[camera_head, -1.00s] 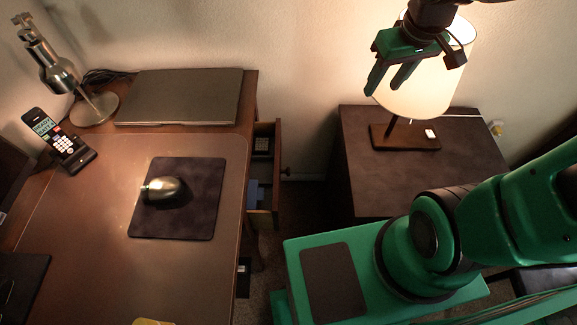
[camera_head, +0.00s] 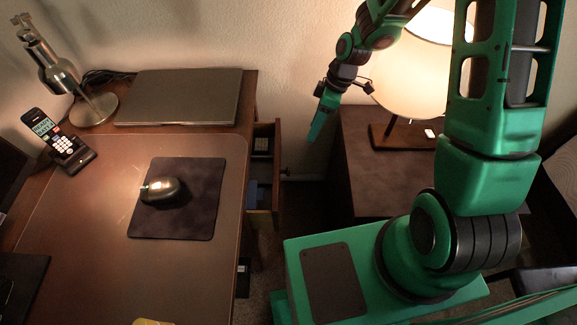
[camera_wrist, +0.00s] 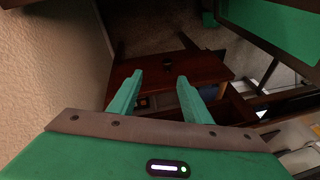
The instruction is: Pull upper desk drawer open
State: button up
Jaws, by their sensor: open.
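The upper desk drawer (camera_head: 277,160) sticks out from the right side of the desk, partly open, in the head view. Its dark round knob (camera_head: 286,171) faces right. In the wrist view the reddish-brown drawer front (camera_wrist: 205,67) lies beyond my fingertips, with the knob (camera_wrist: 168,66) between and past them. My gripper (camera_head: 317,128) hangs tilted above and to the right of the drawer, near the wall. In the wrist view my gripper (camera_wrist: 160,88) has its two green fingers apart with nothing held. It appears apart from the knob.
Inside the drawer are a dark item and a blue item (camera_head: 252,192). A dark side table (camera_head: 355,175) with a lamp (camera_head: 415,75) stands right of the drawer, a gap between. The desk (camera_head: 110,215) holds a laptop (camera_head: 180,97), mouse and phone.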

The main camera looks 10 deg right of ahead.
jog(key=s+a+f+n, duration=0.1)
jog(key=a+f, duration=0.3)
jog(key=f, duration=0.4)
jog(key=s+a+f+n+g+y, duration=0.1)
jog(key=a+f, duration=0.3)
jog(key=f, duration=0.4)
jog(key=shift+s+f, duration=0.2)
